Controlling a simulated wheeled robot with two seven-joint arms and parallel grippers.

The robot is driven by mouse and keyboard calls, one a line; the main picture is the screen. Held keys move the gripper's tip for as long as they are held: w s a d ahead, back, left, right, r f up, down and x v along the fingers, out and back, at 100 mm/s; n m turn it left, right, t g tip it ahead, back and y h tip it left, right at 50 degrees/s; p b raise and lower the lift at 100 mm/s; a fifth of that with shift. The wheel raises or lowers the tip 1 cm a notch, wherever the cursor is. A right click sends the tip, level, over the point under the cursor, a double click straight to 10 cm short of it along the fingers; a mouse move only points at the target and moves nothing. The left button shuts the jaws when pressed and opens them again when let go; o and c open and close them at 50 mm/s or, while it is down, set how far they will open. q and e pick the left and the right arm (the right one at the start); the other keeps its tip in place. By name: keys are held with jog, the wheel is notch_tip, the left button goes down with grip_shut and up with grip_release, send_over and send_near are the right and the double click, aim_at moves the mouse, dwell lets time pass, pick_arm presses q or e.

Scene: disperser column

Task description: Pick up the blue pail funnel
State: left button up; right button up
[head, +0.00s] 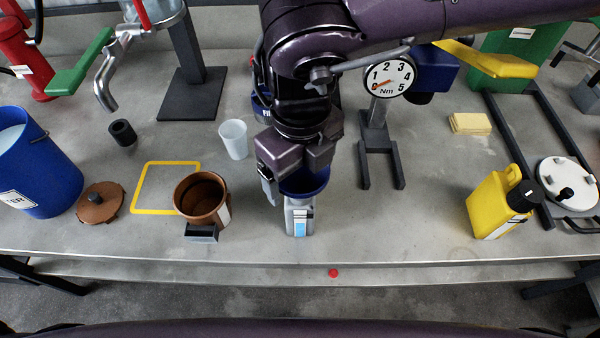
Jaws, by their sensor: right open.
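A dark blue funnel (312,184) shows its rim and part of its bowl below my right gripper. It sits above a small grey-white bottle (299,218) with a blue label, near the front of the bench; the join between them is hard to make out. My right gripper (292,178) is open and comes down from above, right at the funnel. One finger shows at the funnel's left side; the other finger is hidden by the gripper body. I cannot tell whether the fingers touch the funnel. My left gripper is not in view.
A blue pail (45,175) stands at the far left. A brown pot (203,198) stands left of the bottle, with a clear cup (233,139) behind. A dial gauge (389,78) on a stand and a yellow jug (497,205) are to the right. Bench between bottle and jug is clear.

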jog(key=shift+c, duration=0.3)
jog(key=c, duration=0.6)
